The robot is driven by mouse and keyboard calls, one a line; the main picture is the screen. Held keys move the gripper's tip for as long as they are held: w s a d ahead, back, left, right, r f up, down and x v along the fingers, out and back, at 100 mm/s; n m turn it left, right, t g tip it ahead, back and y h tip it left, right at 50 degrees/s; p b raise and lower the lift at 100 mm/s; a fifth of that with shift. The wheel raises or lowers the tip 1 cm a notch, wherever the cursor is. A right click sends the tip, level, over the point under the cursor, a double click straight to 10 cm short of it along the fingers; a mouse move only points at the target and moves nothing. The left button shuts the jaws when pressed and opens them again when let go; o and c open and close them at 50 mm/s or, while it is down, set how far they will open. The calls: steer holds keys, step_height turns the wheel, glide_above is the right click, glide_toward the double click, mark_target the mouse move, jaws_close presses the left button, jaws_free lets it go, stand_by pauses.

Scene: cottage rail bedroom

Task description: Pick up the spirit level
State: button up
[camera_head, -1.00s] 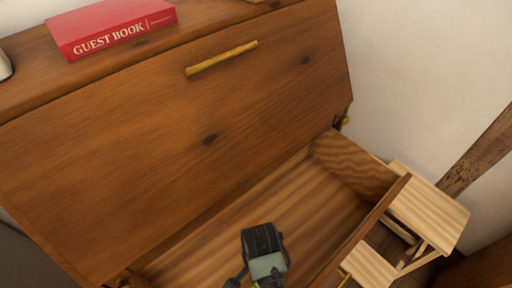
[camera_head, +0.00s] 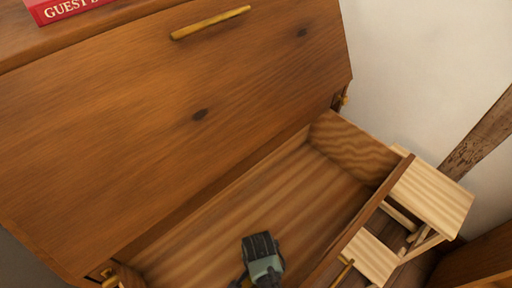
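I cannot make out a spirit level for sure. My gripper (camera_head: 263,262), dark with a grey-green part, is at the bottom middle of the head view, over the open wooden drawer (camera_head: 318,172). Its fingers are cut off or hidden at the lower picture edge, so I cannot see whether they are open or shut. A small yellowish bit shows beside it at the bottom edge, too small to identify. The visible part of the drawer floor is bare; the part under and below my gripper is hidden.
The drawer belongs to a wooden cabinet with a sloping front (camera_head: 200,120) and a brass handle (camera_head: 210,22). A red guest book (camera_head: 62,8) lies on top. A light wooden step stool (camera_head: 432,192) stands right of the drawer, near the white wall (camera_head: 425,70).

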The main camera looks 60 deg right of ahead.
steer(key=shift+f, duration=0.45)
steer(key=shift+r, duration=0.1)
jaws_close()
